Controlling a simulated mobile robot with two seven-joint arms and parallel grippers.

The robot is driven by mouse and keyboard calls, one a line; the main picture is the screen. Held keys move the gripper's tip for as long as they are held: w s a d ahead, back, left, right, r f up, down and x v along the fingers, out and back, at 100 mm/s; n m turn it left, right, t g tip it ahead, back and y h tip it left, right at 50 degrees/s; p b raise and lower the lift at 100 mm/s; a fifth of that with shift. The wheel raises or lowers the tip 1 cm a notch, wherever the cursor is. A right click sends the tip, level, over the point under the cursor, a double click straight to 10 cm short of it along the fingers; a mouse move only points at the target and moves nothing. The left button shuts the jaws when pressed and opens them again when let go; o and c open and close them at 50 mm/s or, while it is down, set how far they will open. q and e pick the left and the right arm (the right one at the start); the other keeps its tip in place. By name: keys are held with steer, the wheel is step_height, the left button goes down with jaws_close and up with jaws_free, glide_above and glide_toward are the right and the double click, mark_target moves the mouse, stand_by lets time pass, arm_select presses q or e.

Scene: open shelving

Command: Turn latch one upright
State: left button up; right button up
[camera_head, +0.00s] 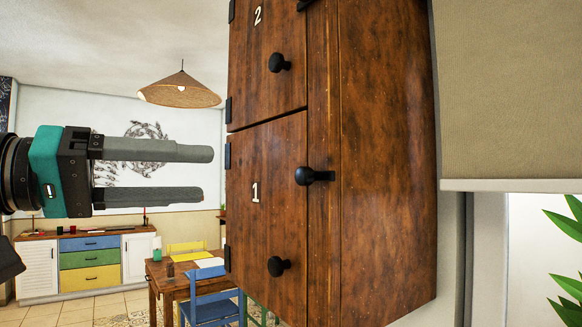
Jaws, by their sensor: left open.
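A brown wooden cabinet (385,150) fills the middle of the head view, with door 1 (265,225) below door 2 (262,95). Latch one (312,176) is a black latch at the right edge of door 1; it lies sideways, about horizontal. Door 1 is shut and has a round black knob (278,266) low down. My left gripper (205,174) is open and empty, left of door 1, its two grey fingers pointing right, apart from the latch. My right gripper is not in view.
Door 2 has a black knob (279,63), and part of another latch (304,5) shows at the top edge. A beige wall panel (510,90) is right of the cabinet. A table (172,285), a blue chair (210,300) and a sideboard (85,262) stand behind.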

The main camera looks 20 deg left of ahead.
mark_target(299, 176)
arm_select(q)
steer(key=p+x, duration=0.8)
steer(key=x, duration=0.4)
steer(key=shift+w+d+r+p, duration=0.1)
steer(key=shift+r+p, duration=0.05)
steer(key=shift+p, duration=0.15)
steer(key=shift+w+d, duration=0.3)
steer(key=shift+w, duration=0.1)
steer(key=shift+c, duration=0.2)
jaws_close()
